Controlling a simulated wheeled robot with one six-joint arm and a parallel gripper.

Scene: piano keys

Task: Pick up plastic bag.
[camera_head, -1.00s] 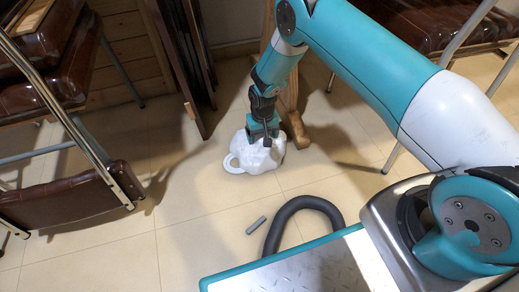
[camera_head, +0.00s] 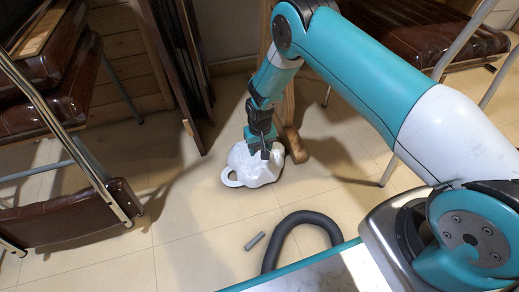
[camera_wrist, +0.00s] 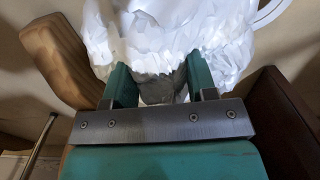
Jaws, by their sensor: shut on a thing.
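The white crumpled plastic bag (camera_head: 252,166) is at the tiled floor in the middle of the head view, with a loop handle at its left. My gripper (camera_head: 262,148) comes down on its top from above. In the wrist view the bag (camera_wrist: 180,35) fills the upper middle, and my gripper (camera_wrist: 160,82) has its two green fingers shut on part of it. The fingertips are partly hidden by the bag. I cannot tell whether the bag's underside touches the floor.
A wooden leg (camera_head: 295,140) stands close to the right of the bag. Brown folding chairs (camera_head: 70,215) are at the left, and another brown seat (camera_head: 425,35) is at the upper right. A small grey stick (camera_head: 255,240) lies on the floor in front.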

